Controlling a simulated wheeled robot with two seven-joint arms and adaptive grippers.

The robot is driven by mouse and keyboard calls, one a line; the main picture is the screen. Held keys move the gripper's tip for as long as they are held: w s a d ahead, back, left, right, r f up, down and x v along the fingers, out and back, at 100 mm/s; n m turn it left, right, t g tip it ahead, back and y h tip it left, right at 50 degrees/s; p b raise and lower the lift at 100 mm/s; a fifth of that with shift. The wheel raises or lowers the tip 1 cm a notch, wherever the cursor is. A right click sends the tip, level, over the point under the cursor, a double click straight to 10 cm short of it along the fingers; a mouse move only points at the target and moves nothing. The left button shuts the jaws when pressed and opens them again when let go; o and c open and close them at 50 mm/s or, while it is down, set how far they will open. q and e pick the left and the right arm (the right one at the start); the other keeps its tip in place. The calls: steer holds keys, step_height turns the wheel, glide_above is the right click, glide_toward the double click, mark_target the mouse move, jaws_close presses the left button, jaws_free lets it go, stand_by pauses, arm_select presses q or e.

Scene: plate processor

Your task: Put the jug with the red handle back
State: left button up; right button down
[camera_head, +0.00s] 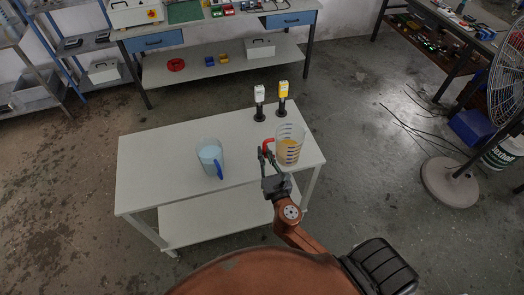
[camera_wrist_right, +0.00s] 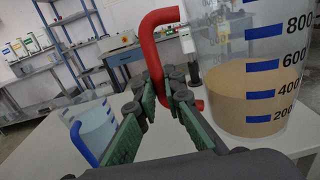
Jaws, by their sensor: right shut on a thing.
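The jug with the red handle (camera_head: 289,150) is clear, has blue marks and holds an orange-brown fill. It is upright at the right part of the white table (camera_head: 150,180); I cannot tell if its base touches the top. The jug shows large in the right wrist view (camera_wrist_right: 250,75). My right gripper (camera_head: 266,154) is at its left side, shut on the red handle (camera_wrist_right: 155,50). In the right wrist view, the fingers (camera_wrist_right: 168,92) close around the handle's upright part. My left gripper is not in view.
A jug with a blue handle (camera_head: 209,157) and pale fill stands left on the same table. A white-topped (camera_head: 259,95) and a yellow-topped device (camera_head: 283,91) stand at the back edge. The table's left part is clear. A fan (camera_head: 508,85) stands at the right.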

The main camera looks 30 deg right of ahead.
steer(key=w+f+b, duration=0.2)
steer(key=w+f, duration=0.2)
steer(key=w+f+b, duration=0.3)
steer(key=w+f, duration=0.1)
steer(key=w, duration=0.1)
steer(key=w+a+f+b, duration=0.1)
steer(key=w+f+b, duration=0.1)
steer(key=w+f, duration=0.2)
steer(key=shift+w+f, duration=0.15)
steer(key=shift+f, duration=0.25)
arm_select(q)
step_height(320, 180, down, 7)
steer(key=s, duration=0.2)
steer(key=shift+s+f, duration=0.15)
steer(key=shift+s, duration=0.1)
arm_select(e)
steer(key=shift+r, duration=0.1)
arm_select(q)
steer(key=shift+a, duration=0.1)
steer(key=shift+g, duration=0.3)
arm_select(e)
steer(key=shift+f, duration=0.25)
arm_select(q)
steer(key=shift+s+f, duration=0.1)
arm_select(e)
steer(key=c, duration=2)
jaws_free()
